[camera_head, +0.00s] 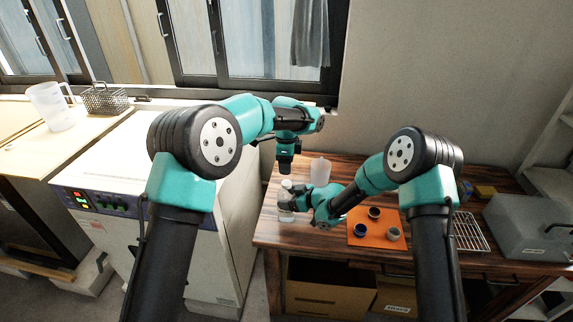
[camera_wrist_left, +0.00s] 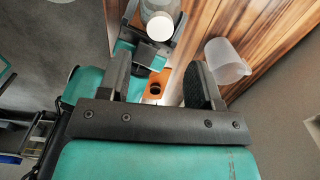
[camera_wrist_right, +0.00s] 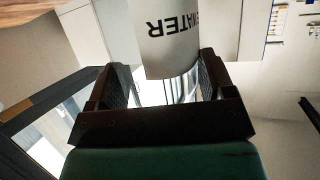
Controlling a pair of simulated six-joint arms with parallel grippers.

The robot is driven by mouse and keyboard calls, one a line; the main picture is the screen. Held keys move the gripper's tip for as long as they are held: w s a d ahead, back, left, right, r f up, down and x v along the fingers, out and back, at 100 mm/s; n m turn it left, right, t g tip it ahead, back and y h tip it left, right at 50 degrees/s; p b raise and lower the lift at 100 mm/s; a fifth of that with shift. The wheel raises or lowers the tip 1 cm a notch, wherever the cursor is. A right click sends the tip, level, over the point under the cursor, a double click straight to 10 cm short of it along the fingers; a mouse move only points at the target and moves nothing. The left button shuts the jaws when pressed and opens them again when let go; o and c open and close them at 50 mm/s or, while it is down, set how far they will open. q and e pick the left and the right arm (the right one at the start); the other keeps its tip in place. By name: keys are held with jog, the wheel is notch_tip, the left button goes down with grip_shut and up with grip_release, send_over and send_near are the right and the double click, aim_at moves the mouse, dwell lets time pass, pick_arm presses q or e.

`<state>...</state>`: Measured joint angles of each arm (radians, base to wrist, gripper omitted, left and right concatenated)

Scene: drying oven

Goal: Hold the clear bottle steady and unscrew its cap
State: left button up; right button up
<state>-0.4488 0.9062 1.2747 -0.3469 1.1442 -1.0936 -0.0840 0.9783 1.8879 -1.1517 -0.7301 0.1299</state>
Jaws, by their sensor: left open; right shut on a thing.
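The clear bottle (camera_head: 287,216) stands upright on the wooden table, with a white cap (camera_head: 286,185) on top. My right gripper (camera_head: 290,201) is shut on the bottle from the side. In the right wrist view the bottle's white label (camera_wrist_right: 172,35), with dark lettering ending in "WATER", shows between the fingers. My left gripper (camera_head: 285,172) points down just above the cap, apart from it. In the left wrist view its fingers (camera_wrist_left: 160,80) are spread and empty, and the white cap (camera_wrist_left: 160,26) shows beyond them near the top edge.
A translucent beaker (camera_head: 320,172) stands close behind and right of the bottle. A wire rack (camera_head: 469,232) and a grey box (camera_head: 530,228) are farther right. The white oven (camera_head: 150,150) stands left.

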aim_at(287, 183)
pick_arm(q)
jog(key=shift+f, duration=0.2)
jog(key=shift+f, duration=3.85)
jog(key=c, duration=1)
jog(key=shift+o, duration=0.2)
jog(key=shift+n, duration=1.7)
